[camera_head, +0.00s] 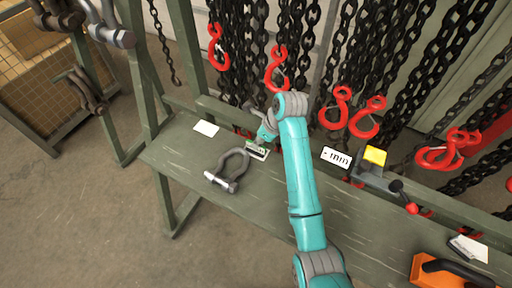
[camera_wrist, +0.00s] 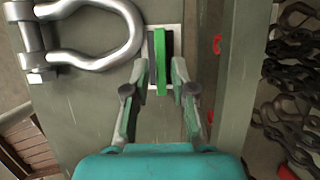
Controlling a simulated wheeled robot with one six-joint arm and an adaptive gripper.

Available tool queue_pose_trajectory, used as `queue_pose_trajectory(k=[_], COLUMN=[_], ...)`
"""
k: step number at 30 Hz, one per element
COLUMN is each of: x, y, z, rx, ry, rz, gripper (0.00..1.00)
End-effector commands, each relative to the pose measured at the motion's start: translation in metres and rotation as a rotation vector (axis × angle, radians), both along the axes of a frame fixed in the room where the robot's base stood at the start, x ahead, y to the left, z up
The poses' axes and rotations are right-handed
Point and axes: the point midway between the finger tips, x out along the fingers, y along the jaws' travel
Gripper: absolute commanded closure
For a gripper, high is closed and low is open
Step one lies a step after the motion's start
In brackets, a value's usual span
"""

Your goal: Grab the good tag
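A white tag with a green bar and a dark strip lies on the green bench; it shows in the head view (camera_head: 257,152) and in the wrist view (camera_wrist: 160,62). I take it to be the good tag, though its print is not readable. My gripper (camera_head: 259,146) is right over the tag in the head view and partly hides it. In the wrist view, the fingers of my gripper (camera_wrist: 160,75) are spread apart, one on each side of the green bar. I cannot tell whether they touch it.
A grey shackle (camera_head: 229,170) lies left of the tag. A blank white card (camera_head: 206,128), a printed white tag (camera_head: 336,157) and a grey device with a yellow top (camera_head: 375,157) lie along the bench (camera_head: 300,236). Chains with red hooks (camera_head: 340,108) hang behind.

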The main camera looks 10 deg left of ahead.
Motion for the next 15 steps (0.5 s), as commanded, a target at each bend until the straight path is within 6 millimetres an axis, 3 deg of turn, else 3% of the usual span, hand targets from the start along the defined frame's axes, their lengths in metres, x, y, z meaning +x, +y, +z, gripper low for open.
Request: queue_pose_trajectory(k=[6, 15], x=[0.004, 0.006], y=[0.009, 0.012], z=[-0.028, -0.034], rx=[-0.001, 0.000], ry=[0.002, 0.000], rz=[0.001, 0.000], gripper=[0.75, 0.75])
